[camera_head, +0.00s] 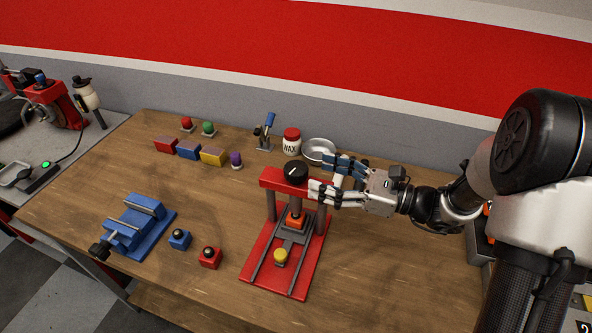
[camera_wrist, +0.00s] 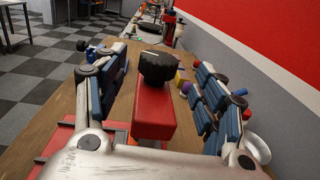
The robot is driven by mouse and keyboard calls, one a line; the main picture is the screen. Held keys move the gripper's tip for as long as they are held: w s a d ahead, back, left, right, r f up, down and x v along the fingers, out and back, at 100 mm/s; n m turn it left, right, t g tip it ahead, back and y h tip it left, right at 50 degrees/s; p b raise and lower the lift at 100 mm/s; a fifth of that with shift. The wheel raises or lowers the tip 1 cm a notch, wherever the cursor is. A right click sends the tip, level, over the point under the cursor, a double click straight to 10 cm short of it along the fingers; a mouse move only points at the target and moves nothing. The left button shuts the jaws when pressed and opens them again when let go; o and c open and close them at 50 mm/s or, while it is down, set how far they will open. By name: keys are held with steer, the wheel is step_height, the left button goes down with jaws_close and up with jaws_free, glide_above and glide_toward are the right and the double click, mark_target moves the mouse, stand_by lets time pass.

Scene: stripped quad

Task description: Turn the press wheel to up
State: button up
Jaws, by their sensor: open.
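The red press (camera_head: 265,255) stands on the wooden table, with a red crossbeam on two posts above a base with rails. Its black wheel (camera_head: 292,171) sits on top of the crossbeam and has a white pointer line. It also shows in the wrist view (camera_wrist: 159,66), ahead and centred between the fingers. My gripper (camera_head: 322,178) comes in from the right at the height of the crossbeam. Its fingers are spread apart, with the red crossbeam (camera_wrist: 154,112) lying between them in the wrist view. I cannot tell if a finger touches the beam.
A blue vise (camera_head: 137,226) stands at the left, with a blue button box (camera_head: 179,239) and a red one (camera_head: 210,257) beside it. A WAX jar (camera_head: 291,142), a metal bowl (camera_head: 319,151) and coloured blocks (camera_head: 189,150) stand behind.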

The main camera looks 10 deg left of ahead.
mark_target(296, 167)
steer(key=b+x, duration=0.1)
steer(key=x, duration=0.6)
steer(key=shift+a, duration=0.15)
steer(key=shift+c, duration=0.4)
steer(key=c, duration=1)
steer(key=n+g+p, duration=0.1)
steer(key=g, duration=0.1)
steer(key=shift+r+n+g, duration=0.15)
steer(key=shift+n+g, duration=0.15)
steer(key=shift+n+g+p, duration=0.6)
steer(key=shift+n+g, duration=0.2)
steer(key=shift+g, duration=0.4)
steer(key=o, duration=1.1)
